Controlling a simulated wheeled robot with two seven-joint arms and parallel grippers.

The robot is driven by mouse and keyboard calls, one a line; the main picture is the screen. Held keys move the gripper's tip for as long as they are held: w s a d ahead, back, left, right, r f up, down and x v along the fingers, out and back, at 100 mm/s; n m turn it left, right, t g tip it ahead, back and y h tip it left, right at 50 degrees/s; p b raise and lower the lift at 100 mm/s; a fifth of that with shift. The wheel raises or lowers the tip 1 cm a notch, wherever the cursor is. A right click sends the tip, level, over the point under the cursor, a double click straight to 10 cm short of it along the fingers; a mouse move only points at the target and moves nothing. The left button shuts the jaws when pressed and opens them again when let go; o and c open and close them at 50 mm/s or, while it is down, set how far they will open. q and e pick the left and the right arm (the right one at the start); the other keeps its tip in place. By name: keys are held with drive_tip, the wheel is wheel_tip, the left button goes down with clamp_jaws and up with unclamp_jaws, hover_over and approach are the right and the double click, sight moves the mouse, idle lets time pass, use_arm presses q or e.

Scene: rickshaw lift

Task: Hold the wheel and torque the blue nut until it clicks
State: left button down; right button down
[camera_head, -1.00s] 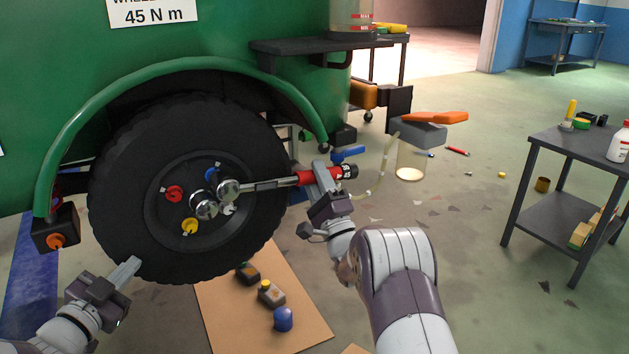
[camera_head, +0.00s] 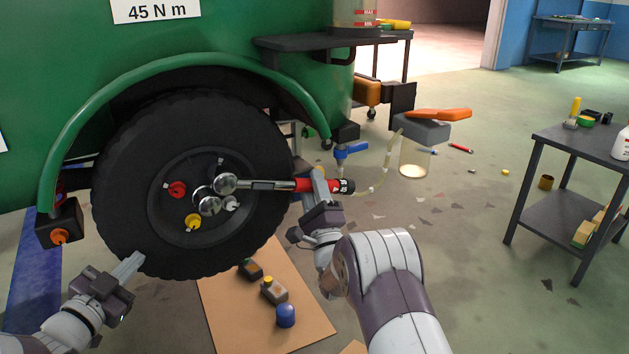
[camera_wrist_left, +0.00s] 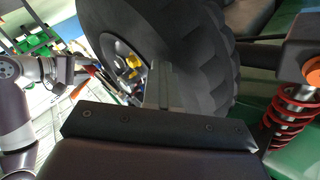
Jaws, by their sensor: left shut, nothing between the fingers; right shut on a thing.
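The black wheel (camera_head: 125,195) hangs under the green fender, with red (camera_head: 177,189), yellow (camera_head: 194,221) and white (camera_head: 231,203) nuts around its hub. The blue nut is mostly hidden behind the head of the torque wrench (camera_head: 270,185). My right gripper (camera_head: 320,186) is shut on the wrench's red and black handle, and the wrench lies nearly level across the wheel. My left gripper (camera_head: 133,264) is shut and empty, its fingertips at the tyre's lower left edge. In the left wrist view the fingers (camera_wrist_left: 161,85) lie against or very near the tread; contact is not certain.
A cardboard sheet (camera_head: 235,313) with small bottles and a blue cap (camera_head: 285,316) lies below the wheel. A dark table (camera_head: 565,145) stands at right. A grey box with an orange tool (camera_head: 438,115) sits beyond the wrench. The floor between is mostly clear.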

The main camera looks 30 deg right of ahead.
use_arm(q)
drive_tip(key=shift+w+r, duration=0.15)
drive_tip(key=shift+r, duration=0.4)
use_arm(e)
drive_tip(key=shift+a+f, duration=0.2)
drive_tip(key=shift+s+n, duration=0.1)
drive_tip(key=shift+n, duration=0.2)
drive_tip(key=s+d, duration=0.1)
drive_tip(key=s, duration=0.9)
drive_tip(key=shift+s, duration=0.4)
use_arm(q)
drive_tip(key=shift+f, duration=0.1)
use_arm(e)
drive_tip(key=shift+f, duration=0.1)
use_arm(q)
drive_tip(key=shift+s+d+f, duration=0.15)
drive_tip(key=shift+s, duration=0.5)
drive_tip(key=s, duration=0.6)
drive_tip(key=shift+s+d+f, duration=0.2)
drive_tip(key=shift+s+f, duration=0.05)
drive_tip(key=shift+s, duration=0.05)
use_arm(e)
drive_tip(key=shift+w+f, duration=0.15)
